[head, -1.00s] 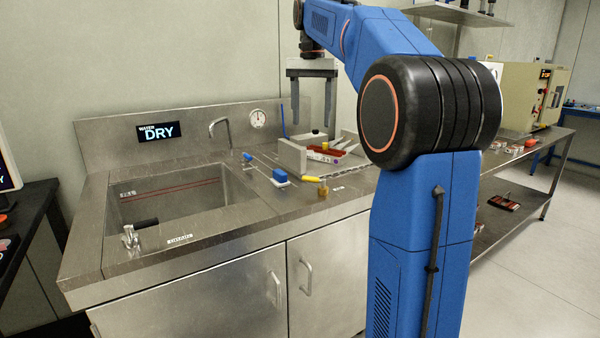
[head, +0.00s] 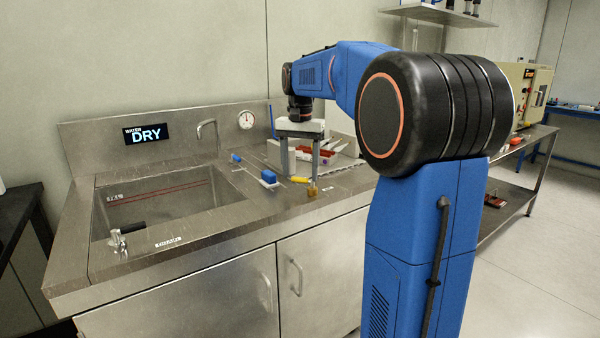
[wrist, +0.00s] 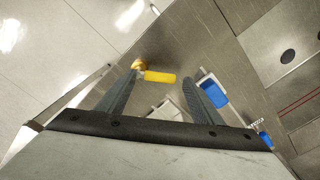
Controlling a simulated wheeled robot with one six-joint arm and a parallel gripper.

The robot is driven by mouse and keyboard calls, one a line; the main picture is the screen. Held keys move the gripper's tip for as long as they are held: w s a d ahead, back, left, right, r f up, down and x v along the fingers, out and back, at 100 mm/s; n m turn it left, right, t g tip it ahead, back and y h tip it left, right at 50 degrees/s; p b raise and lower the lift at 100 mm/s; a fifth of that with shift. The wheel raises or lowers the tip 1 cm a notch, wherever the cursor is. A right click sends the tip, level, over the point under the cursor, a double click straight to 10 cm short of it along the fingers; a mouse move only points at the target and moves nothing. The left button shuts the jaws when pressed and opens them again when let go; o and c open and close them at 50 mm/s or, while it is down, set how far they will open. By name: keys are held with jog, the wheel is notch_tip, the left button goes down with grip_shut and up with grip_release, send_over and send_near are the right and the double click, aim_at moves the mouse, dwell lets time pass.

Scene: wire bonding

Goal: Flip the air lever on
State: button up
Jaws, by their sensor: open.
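The air lever (head: 302,180), a yellow handle on a brass valve body (head: 313,190), sits near the front edge of the steel counter, right of the sink. In the wrist view the yellow handle (wrist: 160,77) shows between the fingertips, pointing right from the brass part (wrist: 139,65). My gripper (head: 299,177) is open, pointing down over the lever, with its fingers spread on either side; it also shows in the wrist view (wrist: 169,76). I cannot tell whether a finger touches the lever. The gripper hides part of the counter behind it.
A blue block on a white base (head: 269,177) stands close left of the gripper. A sink (head: 165,205) with a faucet is farther left. A rack with red items (head: 305,151) and a pressure gauge (head: 245,120) are behind. A display reads "WATER DRY" (head: 146,133).

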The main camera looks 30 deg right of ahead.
jog(key=shift+f, duration=0.45)
jog(key=c, duration=1.1)
jog(key=shift+o, duration=0.2)
jog(key=shift+w+d+m, duration=0.2)
jog(key=shift+d+m, duration=0.1)
jog(key=shift+m, duration=0.7)
jog(key=o, duration=1.1)
jog(key=shift+c, duration=0.2)
jog(key=shift+r, duration=0.15)
